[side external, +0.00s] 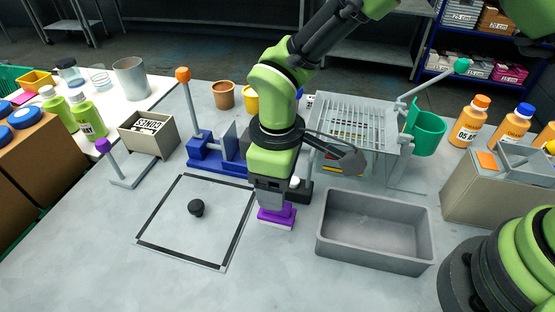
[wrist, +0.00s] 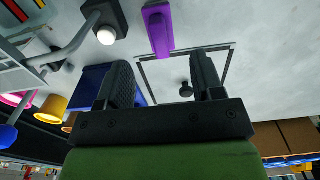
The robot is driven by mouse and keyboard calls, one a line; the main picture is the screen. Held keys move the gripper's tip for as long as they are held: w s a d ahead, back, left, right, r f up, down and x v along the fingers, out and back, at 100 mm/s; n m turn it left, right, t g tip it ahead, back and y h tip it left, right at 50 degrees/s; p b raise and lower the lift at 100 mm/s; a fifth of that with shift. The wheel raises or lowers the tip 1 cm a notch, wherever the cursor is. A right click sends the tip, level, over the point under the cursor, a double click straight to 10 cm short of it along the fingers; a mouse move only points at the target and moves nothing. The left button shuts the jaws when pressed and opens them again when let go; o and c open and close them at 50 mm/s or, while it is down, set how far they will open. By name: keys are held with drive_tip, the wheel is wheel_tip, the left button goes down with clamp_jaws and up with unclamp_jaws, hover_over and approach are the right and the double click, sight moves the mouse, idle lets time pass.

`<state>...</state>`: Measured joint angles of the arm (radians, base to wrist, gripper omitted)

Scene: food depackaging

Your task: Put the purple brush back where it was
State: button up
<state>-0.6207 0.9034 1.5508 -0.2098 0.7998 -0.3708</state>
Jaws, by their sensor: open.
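The purple brush (side external: 277,215) sits on the grey table just below my gripper (side external: 272,197), with a pale strip along its base. In the wrist view the brush (wrist: 158,28) shows past the fingertips, roughly in line with the gap between them. My gripper (wrist: 162,70) is open, with nothing visible between its two dark fingers. From the side it is hard to tell whether the fingers touch the brush.
A taped square (side external: 158,238) with a black knob (side external: 196,208) lies left of the brush. A grey bin (side external: 372,262) stands right. Close behind are a blue fixture (side external: 207,160) and a wire rack (side external: 352,125). A black-based piece with a white ball (wrist: 107,35) is near the brush.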

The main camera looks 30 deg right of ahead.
drive_tip(key=s+d+r+m+t+y, duration=0.1)
drive_tip(key=s+d+r+m, duration=0.15)
drive_tip(key=d+r, duration=0.45)
drive_tip(key=s+d+r+m+t+y, duration=0.1)
drive_tip(key=d+r+m+t, duration=0.15)
drive_tip(key=r, duration=0.95)
drive_tip(key=s+d+r+m+t, duration=0.3)
drive_tip(key=s+d+m, duration=0.5)
drive_tip(key=s, duration=0.4)
drive_tip(key=shift+d+r+t, duration=0.35)
drive_tip(key=shift+d+r, duration=0.05)
drive_tip(key=shift+d, duration=0.1)
